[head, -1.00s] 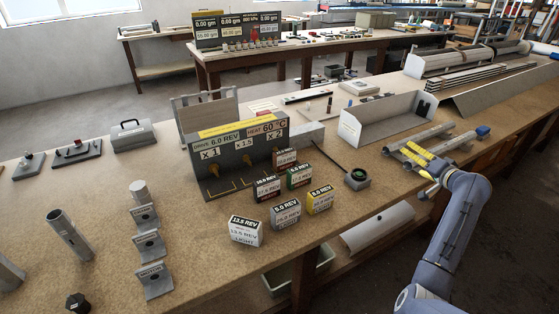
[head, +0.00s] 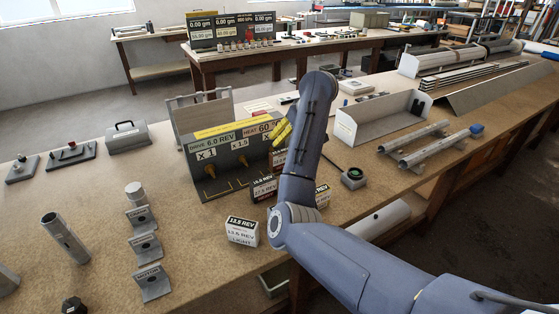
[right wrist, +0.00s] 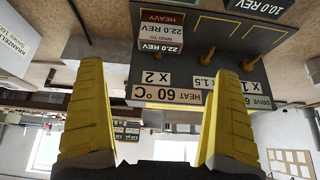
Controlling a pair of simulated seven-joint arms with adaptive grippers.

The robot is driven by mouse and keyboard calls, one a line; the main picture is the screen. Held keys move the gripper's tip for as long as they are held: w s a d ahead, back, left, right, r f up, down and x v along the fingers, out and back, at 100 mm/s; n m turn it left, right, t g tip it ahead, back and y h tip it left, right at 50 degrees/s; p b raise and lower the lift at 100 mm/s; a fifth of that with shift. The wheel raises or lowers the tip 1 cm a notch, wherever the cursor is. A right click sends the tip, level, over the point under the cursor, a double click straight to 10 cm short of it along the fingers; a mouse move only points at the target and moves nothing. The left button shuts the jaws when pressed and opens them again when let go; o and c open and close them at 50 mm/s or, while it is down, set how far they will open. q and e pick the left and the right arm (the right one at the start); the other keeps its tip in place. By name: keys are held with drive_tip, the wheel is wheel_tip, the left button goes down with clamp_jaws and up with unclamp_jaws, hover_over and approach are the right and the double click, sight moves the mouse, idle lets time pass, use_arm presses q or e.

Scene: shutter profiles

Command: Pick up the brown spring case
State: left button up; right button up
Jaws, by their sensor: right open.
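The brown spring case, marked 22.0 REV and HEAVY (right wrist: 161,27), stands in front of the grey panel with pegs. In the head view, a sliver of the brown case (head: 278,160) shows just left of my right arm, which hides the rest. My right gripper (head: 281,132) has yellow fingers and hangs over the right end of the panel, near the case. In the right wrist view, the right gripper (right wrist: 158,72) is open and empty, with the case beyond and between its fingertips. My left gripper is out of view.
The grey panel (head: 212,174) stands behind the cases. A small black and green device (head: 353,178) lies to the right.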

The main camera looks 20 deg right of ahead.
sight(281, 157)
drive_tip(key=x, duration=1.1)
drive_tip(key=shift+d+f, duration=0.1)
drive_tip(key=shift+s+x, duration=0.2)
drive_tip(key=shift+x, duration=2.5)
drive_tip(key=shift+f, duration=0.1)
drive_tip(key=shift+c, duration=0.6)
drive_tip(key=c, duration=1.3)
